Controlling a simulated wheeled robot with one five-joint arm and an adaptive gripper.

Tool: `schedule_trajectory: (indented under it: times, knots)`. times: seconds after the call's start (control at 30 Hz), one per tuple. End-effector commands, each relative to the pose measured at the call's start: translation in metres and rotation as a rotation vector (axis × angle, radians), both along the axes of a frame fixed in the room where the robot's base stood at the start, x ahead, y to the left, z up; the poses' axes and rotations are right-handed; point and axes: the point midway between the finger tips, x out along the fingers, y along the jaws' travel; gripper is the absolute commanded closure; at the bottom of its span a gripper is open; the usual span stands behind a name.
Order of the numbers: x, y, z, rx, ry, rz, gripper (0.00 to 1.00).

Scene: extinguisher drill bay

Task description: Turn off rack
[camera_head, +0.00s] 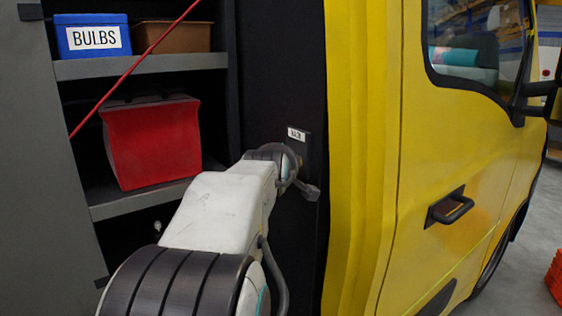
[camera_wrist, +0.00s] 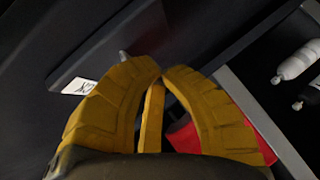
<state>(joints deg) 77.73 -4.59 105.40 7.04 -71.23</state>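A dark switch plate (camera_head: 304,150) with a small white label is on the black panel beside the yellow cab; the label's print is too small to read surely. In the wrist view the plate (camera_wrist: 96,72) and label lie left of my gripper, with a small pale lever (camera_wrist: 124,56) just beyond the left fingertip. My gripper (camera_wrist: 162,72) has yellow fingers with their tips together and nothing visibly held between them. It appears close to the plate; I cannot tell whether it touches the lever. In the head view my arm hides the gripper and part of the plate.
Shelves on the left hold a blue BULBS bin (camera_head: 92,36), a brown bin (camera_head: 172,37) and a red container (camera_head: 152,142). A red rod crosses in front of them. The yellow door (camera_head: 450,150) with its dark handle (camera_head: 449,207) is to the right.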

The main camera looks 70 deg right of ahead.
Motion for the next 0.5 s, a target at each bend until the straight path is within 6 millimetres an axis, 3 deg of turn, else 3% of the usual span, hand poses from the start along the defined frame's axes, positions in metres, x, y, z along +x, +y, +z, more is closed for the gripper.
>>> schedule_trajectory:
  times: [0.5]
  knots:
    - [-0.0015,-0.003,-0.0086,-0.027,0.018,0.003,1.0]
